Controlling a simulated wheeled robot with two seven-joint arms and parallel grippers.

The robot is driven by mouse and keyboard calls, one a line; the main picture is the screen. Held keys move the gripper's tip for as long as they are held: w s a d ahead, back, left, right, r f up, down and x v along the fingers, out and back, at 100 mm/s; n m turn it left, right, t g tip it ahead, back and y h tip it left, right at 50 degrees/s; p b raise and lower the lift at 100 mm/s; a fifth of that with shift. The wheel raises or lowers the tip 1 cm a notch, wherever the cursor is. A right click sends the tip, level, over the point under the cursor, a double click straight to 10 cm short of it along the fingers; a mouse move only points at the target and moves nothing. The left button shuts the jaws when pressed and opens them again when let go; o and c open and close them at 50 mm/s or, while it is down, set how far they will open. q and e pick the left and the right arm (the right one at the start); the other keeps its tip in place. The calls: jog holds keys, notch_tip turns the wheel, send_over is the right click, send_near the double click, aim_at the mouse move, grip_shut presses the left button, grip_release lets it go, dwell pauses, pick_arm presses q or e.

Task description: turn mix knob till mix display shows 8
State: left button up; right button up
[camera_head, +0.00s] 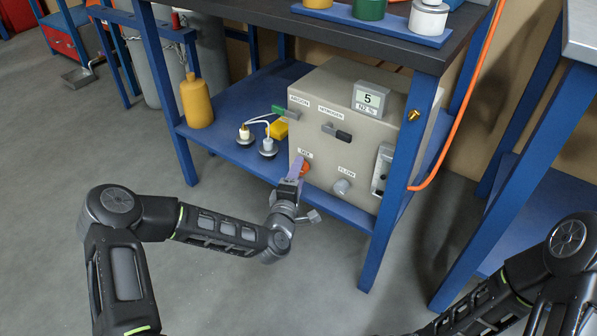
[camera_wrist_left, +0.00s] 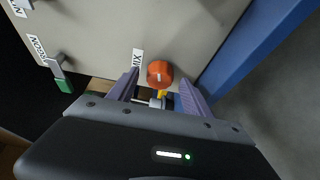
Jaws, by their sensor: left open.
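The orange mix knob (camera_head: 305,168) is on the front of the beige gas box (camera_head: 330,112), under the MIX label. The small display (camera_head: 369,99) on top of the box reads 5, with N2 % below it. My left gripper (camera_head: 292,172) is at the lower left of the box front, just beside the knob in the head view. In the left wrist view the orange knob (camera_wrist_left: 160,73) lies just beyond and between the open purple fingers (camera_wrist_left: 160,88). I cannot tell whether a finger touches it. My right gripper is out of view.
The box stands on the blue lower shelf (camera_head: 226,112) of a workbench. A flow knob (camera_head: 342,187), a green-handled valve (camera_head: 279,110) and a dark-handled valve (camera_head: 337,132) are on it. A blue table leg (camera_head: 400,190) stands to the right. Yellow bottle (camera_head: 196,101) at left.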

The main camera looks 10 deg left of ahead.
pick_arm(q)
jog(key=s+p, duration=0.2)
jog(key=s, duration=0.4)
jog(key=shift+s+r, duration=0.2)
jog(key=shift+s, duration=0.15)
